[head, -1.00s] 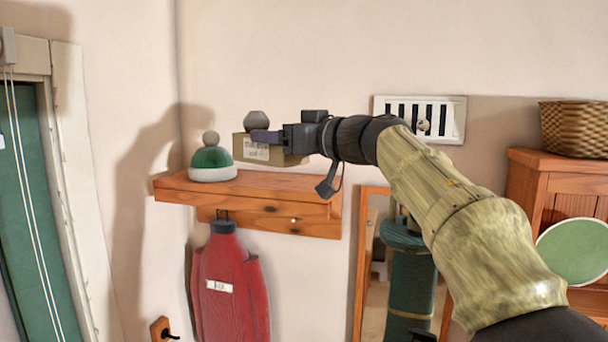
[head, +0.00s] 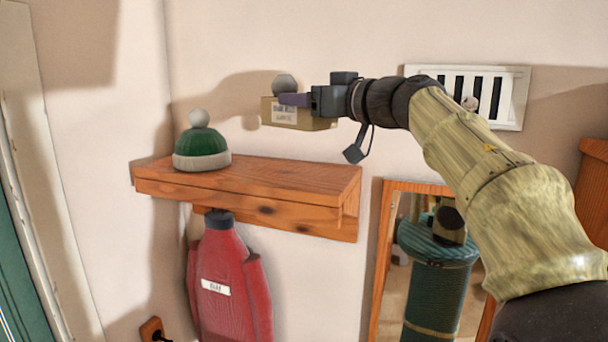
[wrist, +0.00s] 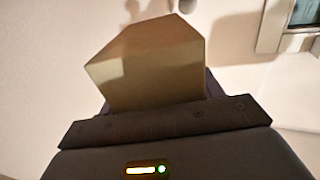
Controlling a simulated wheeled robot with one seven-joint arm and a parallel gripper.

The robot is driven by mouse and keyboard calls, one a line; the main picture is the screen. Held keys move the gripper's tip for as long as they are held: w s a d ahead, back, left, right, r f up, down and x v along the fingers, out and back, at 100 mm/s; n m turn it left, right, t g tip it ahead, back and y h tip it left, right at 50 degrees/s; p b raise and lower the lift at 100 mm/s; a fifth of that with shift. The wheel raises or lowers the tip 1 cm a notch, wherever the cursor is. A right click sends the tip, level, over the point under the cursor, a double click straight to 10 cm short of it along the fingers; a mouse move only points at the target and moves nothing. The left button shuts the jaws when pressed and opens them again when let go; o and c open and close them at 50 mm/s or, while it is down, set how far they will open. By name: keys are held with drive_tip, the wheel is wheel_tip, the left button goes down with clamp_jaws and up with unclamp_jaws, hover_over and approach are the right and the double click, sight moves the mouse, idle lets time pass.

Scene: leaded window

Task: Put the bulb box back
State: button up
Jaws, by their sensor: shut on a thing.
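The bulb box (head: 268,113) is a small tan cardboard box with a white printed label. My gripper (head: 294,100) is shut on it and holds it in the air above the wooden shelf (head: 310,179), with a visible gap below. A grey rounded thing (head: 284,84) shows at the top of the box; I cannot tell whether it is part of it. In the wrist view the box (wrist: 150,60) sticks out beyond the dark gripper body, and the fingertips are hidden there.
A green bobble hat (head: 202,149) sits at the shelf's left end; the shelf's middle and right are bare. A red garment (head: 222,275) hangs below. A mirror (head: 380,260) stands at right, and a white vent (head: 508,95) is on the wall.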

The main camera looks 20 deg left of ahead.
sight(308, 130)
drive_tip(key=shift+w+r, duration=0.1)
drive_tip(key=shift+s+d, duration=0.1)
drive_tip(key=shift+s, duration=0.1)
drive_tip(key=shift+f, duration=0.45)
wheel_tip(308, 130, down, 5)
drive_tip(key=shift+r+b, duration=0.1)
drive_tip(key=shift+b, duration=0.55)
drive_tip(key=shift+f+b, duration=0.4)
drive_tip(key=shift+f, duration=1.75)
drive_tip(key=shift+f, duration=0.15)
